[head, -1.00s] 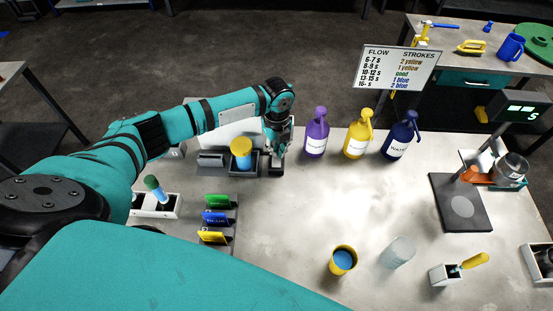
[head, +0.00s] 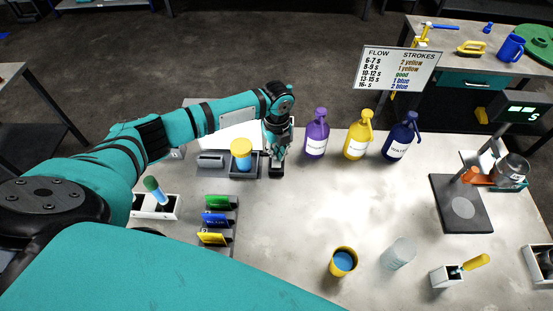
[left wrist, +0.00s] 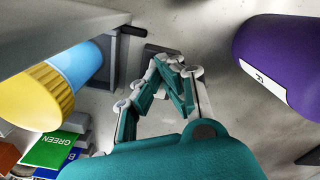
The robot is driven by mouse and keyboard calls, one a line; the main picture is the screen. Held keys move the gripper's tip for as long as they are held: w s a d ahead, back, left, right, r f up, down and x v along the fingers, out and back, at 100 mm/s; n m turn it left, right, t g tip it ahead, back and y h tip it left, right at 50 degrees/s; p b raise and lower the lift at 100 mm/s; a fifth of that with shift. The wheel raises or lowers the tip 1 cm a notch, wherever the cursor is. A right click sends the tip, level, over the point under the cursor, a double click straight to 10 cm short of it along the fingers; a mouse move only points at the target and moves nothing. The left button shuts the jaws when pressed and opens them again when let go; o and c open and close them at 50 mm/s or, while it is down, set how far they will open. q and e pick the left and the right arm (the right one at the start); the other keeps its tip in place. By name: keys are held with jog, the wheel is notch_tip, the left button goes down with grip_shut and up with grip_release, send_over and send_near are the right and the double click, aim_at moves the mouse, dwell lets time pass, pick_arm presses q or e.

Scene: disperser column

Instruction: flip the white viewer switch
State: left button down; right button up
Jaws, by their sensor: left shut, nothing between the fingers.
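The white viewer (head: 222,138) is a bright white panel standing behind the jar on the left part of the table. A small dark box (head: 277,172), which looks like its switch, sits at the panel's right. My left gripper (head: 277,157) points down at this box, shut and empty. In the left wrist view the closed fingertips (left wrist: 166,64) are in front of the dark box (left wrist: 153,50). I cannot tell if they touch it. The fingers hide the switch lever. My right gripper is not in view.
A yellow-capped blue jar (head: 241,156) stands in a dark tray close left of the gripper. A purple bottle (head: 317,136) stands close right, with yellow (head: 357,138) and navy (head: 400,138) bottles beyond. The table's middle is clear.

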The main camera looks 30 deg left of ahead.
pick_arm(q)
jog(key=shift+r+p, duration=3.05)
jog(key=shift+r, duration=0.35)
jog(key=shift+f, duration=0.1)
